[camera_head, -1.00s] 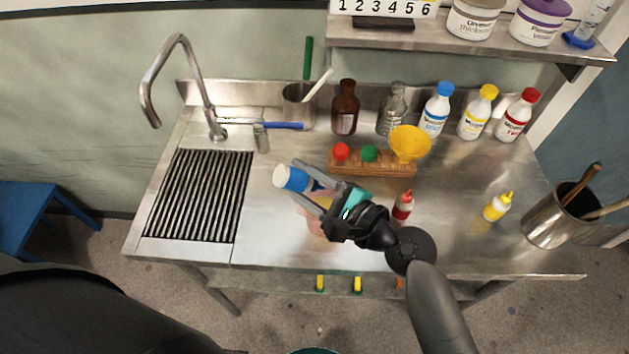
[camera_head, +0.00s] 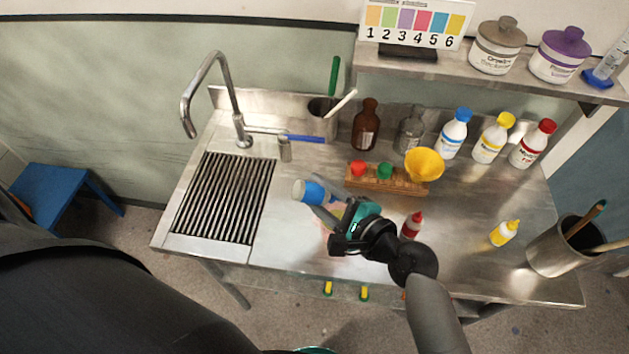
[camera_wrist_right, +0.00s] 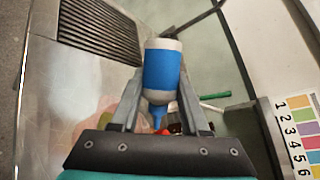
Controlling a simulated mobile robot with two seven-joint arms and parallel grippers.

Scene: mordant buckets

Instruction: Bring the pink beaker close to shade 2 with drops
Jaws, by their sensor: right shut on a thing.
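My right gripper (camera_head: 335,212) is shut on a blue dropper bottle (camera_head: 308,191), held above the middle-left of the steel bench. In the right wrist view the bottle (camera_wrist_right: 162,68) sits between the fingers (camera_wrist_right: 160,112), tipped with its white base away and its blue nozzle toward the palm. The pink beaker is mostly hidden behind the gripper; only a faint pinkish patch shows there, and I cannot make out its contents. The shade card (camera_head: 415,24) stands on the upper shelf; shade 2 is green. It also shows in the right wrist view (camera_wrist_right: 300,135). My left gripper is out of view.
A wooden rack (camera_head: 400,184) with red and green caps and a yellow funnel (camera_head: 424,164) stands behind the gripper. A red dropper bottle (camera_head: 411,227) and yellow dropper bottle (camera_head: 505,233) stand to the right. The drain grid (camera_head: 225,197) and tap (camera_head: 240,110) are left.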

